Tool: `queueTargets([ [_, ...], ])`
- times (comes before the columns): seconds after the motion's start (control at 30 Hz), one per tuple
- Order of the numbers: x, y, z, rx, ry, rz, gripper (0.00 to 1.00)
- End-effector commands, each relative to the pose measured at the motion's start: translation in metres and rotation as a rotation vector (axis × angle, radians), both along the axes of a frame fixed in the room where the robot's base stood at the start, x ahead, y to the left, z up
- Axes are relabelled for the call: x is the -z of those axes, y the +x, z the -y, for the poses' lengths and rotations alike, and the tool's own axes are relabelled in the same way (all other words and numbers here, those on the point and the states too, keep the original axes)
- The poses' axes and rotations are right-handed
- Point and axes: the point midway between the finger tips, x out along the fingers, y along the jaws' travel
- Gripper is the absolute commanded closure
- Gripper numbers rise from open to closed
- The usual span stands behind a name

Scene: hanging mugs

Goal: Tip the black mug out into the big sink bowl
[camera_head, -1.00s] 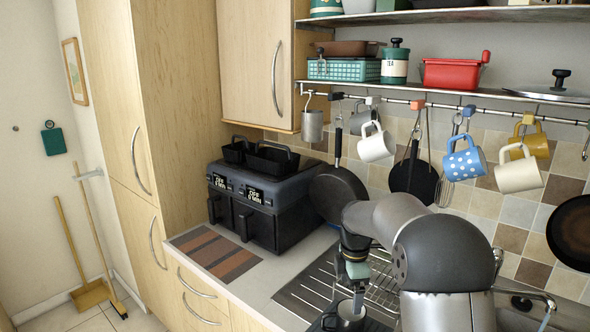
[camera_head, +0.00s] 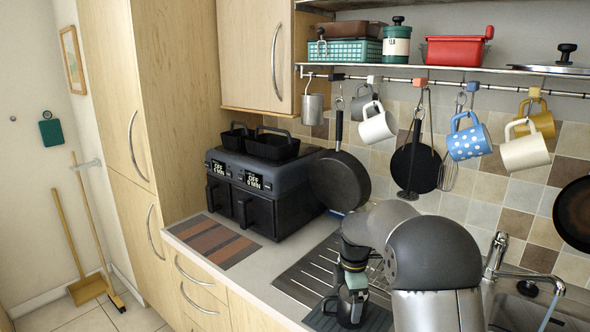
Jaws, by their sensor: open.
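A black mug (camera_head: 351,311) stands on a dark mat at the bottom of the view, beside the ribbed draining board. A handle-like loop shows at its left. My gripper (camera_head: 354,287) points down right over the mug, with its fingers open at the mug's top. I cannot tell whether the fingers touch it, and the mug's contents are not visible. The big sink bowl (camera_head: 518,313) lies at the lower right, partly hidden behind my arm and cut off by the frame edge.
A tap (camera_head: 497,262) arches over the sink, with a bluish stream below its spout. A black air fryer (camera_head: 262,190) stands at the back left of the counter. Pans and several mugs, including a blue dotted mug (camera_head: 468,137), hang from the rail above.

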Motion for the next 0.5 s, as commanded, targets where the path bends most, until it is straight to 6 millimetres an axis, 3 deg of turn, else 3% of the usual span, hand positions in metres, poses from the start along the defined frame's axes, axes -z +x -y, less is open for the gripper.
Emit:
queueTargets([
  [0.07, -0.0001, 0.0, 0.0, 0.0, 0.0, 0.0, 0.08],
  [0.2, -0.0001, 0.0, 0.0, 0.0, 0.0, 0.0, 0.47],
  [0.3, -0.0008, 0.0002, 0.0, 0.0, 0.0, 0.001, 0.68],
  [0.5, -0.007, 0.0003, 0.0001, 0.0, 0.0, 0.001, 0.68],
])
